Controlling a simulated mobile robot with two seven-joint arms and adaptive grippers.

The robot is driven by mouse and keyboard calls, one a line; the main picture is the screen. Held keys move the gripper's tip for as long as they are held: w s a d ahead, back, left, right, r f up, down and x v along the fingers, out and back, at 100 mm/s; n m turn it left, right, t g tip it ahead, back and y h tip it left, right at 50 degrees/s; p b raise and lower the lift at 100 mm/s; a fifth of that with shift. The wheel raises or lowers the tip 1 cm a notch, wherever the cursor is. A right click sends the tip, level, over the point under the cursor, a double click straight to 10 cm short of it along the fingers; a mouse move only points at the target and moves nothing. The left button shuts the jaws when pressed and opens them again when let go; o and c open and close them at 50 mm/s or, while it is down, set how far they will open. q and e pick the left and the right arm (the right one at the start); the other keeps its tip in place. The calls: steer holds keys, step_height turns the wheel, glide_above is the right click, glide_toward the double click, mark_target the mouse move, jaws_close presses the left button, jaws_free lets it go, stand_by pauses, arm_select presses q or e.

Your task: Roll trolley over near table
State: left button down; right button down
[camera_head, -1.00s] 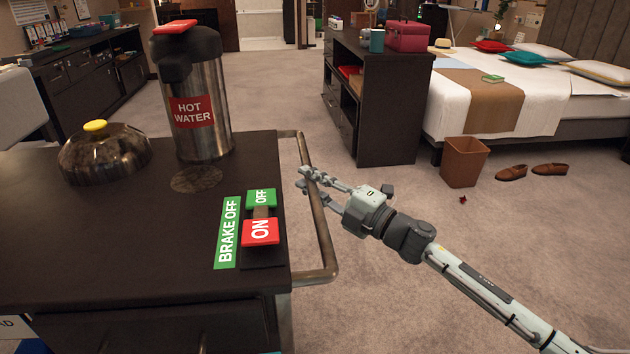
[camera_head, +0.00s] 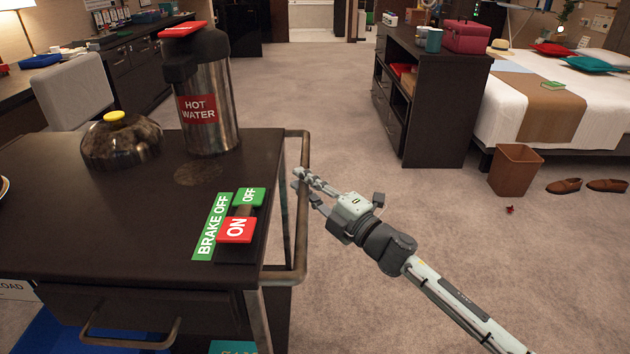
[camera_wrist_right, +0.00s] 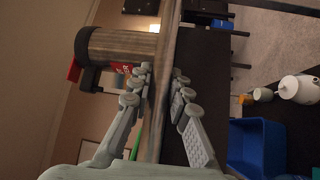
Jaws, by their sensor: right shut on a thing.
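The trolley (camera_head: 90,225) is a dark cart with a brown metal handle rail (camera_head: 302,215) on its right side. My right gripper (camera_head: 301,180) is shut on this rail. In the right wrist view its fingers lie on both sides of the rail (camera_wrist_right: 166,60). On the trolley top a brake panel shows a green "BRAKE OFF" label (camera_head: 212,226), a green "OFF" (camera_head: 250,197) and a red "ON" plate (camera_head: 236,230). A dark table or desk (camera_head: 125,65) runs along the left wall. My left gripper is not in view.
A hot water flask (camera_head: 213,115) and a domed cover (camera_head: 120,145) stand on the trolley. A grey chair (camera_head: 75,95) is behind it at left. A dark cabinet (camera_head: 435,110), a bin (camera_head: 515,170) and shoes (camera_head: 585,186) are at right.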

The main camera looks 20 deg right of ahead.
steer(key=shift+a, duration=0.25)
steer(key=c, duration=1.4)
jaws_free()
steer(key=v, duration=1.2)
